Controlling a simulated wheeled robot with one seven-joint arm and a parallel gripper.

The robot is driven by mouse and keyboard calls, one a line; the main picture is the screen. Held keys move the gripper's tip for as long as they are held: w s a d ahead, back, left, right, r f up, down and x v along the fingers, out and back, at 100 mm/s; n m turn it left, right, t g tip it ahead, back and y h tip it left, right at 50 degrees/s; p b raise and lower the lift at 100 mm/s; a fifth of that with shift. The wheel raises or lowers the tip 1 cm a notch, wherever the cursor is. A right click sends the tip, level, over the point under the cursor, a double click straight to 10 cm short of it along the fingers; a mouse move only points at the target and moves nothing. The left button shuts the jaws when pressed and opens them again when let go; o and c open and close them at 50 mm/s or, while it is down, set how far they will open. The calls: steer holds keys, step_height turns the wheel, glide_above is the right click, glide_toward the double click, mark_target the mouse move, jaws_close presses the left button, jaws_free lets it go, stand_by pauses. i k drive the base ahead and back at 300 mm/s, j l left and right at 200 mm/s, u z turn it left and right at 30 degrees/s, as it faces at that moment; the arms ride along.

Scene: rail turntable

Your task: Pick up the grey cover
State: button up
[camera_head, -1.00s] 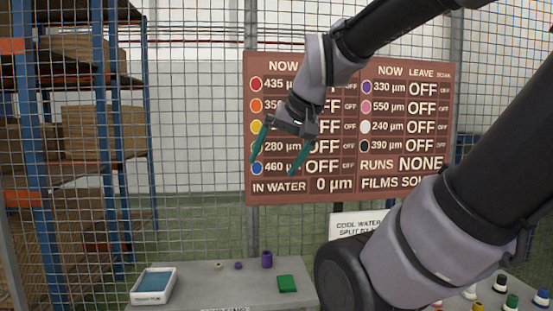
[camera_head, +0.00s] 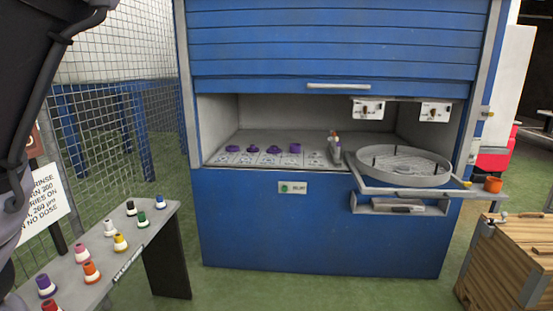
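No thing shows that I can surely name as the grey cover. The nearest match in colour is a round, shallow grey dish or ring (camera_head: 403,181) on a pulled-out shelf at the right of the blue cabinet. It has a raised rim and dark upright pins inside. Whether any part of it is a cover I cannot tell. A small flat grey item (camera_head: 398,207) lies in the slot below it. My gripper is out of view. Only a dark part of my arm shows at the left edge.
The blue cabinet (camera_head: 320,225) is open under its shutter; several purple pieces (camera_head: 269,150) stand inside. A narrow bench (camera_head: 150,232) at left holds several coloured-top bottles. A wooden crate (camera_head: 510,262) stands at right, near an orange cup (camera_head: 493,184). Green floor in front is clear.

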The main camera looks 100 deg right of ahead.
mark_target(402, 168)
steer(key=l+z, duration=0.1)
steer(key=z, duration=4.8)
steer(key=i+j+z, duration=0.55)
steer(key=j+z, duration=0.15)
steer(key=i+j, duration=0.15)
steer(key=j, duration=0.25)
steer(key=i+j+z, duration=0.1)
steer(key=j, duration=0.3)
steer(key=i+j, duration=0.2)
steer(key=j, duration=0.2)
steer(key=i+j, duration=0.15)
steer(key=j, duration=0.25)
steer(key=i+j+z, duration=0.1)
steer(key=j, duration=0.35)
steer(key=i+j, duration=0.15)
steer(key=j, duration=0.25)
